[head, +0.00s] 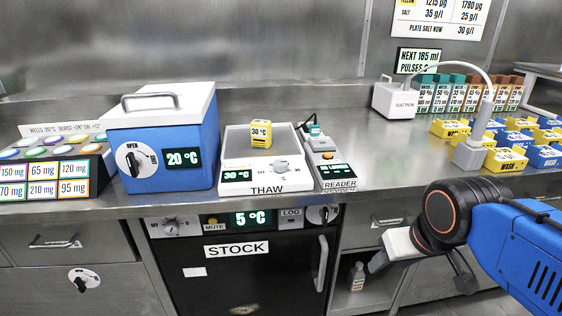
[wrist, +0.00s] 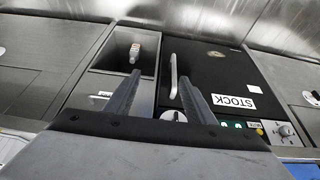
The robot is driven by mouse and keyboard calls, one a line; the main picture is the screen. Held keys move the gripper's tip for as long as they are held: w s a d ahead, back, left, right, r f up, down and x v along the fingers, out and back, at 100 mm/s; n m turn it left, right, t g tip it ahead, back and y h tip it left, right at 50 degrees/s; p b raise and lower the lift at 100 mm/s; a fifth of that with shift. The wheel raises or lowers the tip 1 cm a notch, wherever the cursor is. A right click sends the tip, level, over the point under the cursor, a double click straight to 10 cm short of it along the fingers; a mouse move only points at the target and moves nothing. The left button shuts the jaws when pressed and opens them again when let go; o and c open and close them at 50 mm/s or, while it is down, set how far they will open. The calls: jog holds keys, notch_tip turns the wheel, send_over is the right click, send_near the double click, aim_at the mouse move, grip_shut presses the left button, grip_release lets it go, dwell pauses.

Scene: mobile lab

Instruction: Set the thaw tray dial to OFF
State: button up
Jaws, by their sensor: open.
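The thaw tray (head: 238,147) is a white unit on the steel counter, labelled THAW, with a display reading 30 °C. Its dial (head: 281,166) is a pale knob on the front right of the unit; its setting is too small to read. A yellow block marked 30 °C (head: 261,134) sits on the tray's plate. My gripper (head: 377,262) is in front of the counter, below and to the right of the thaw tray, apart from it. In the wrist view my gripper (wrist: 158,88) has its two fingers spread with nothing between them. The thaw tray is not in the wrist view.
A blue box (head: 160,150) reading 20 °C stands left of the thaw tray, and a reader (head: 331,172) stands close on its right. Below is the STOCK fridge (head: 240,275) with a protruding handle (head: 321,262). Yellow and blue blocks and a suction unit (head: 396,101) stand further right.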

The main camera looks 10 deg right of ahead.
jog(key=w+a+r+m+g, duration=0.1)
jog(key=w+a+r+m, duration=0.2)
jog(key=w+r, duration=0.55)
notch_tip(320, 180, up, 20)
jog(key=m+g, duration=0.4)
jog(key=m, duration=0.4)
send_over(280, 162)
notch_tip(280, 162, down, 17)
jog(key=shift+f, duration=0.15)
jog(key=c, duration=1.1)
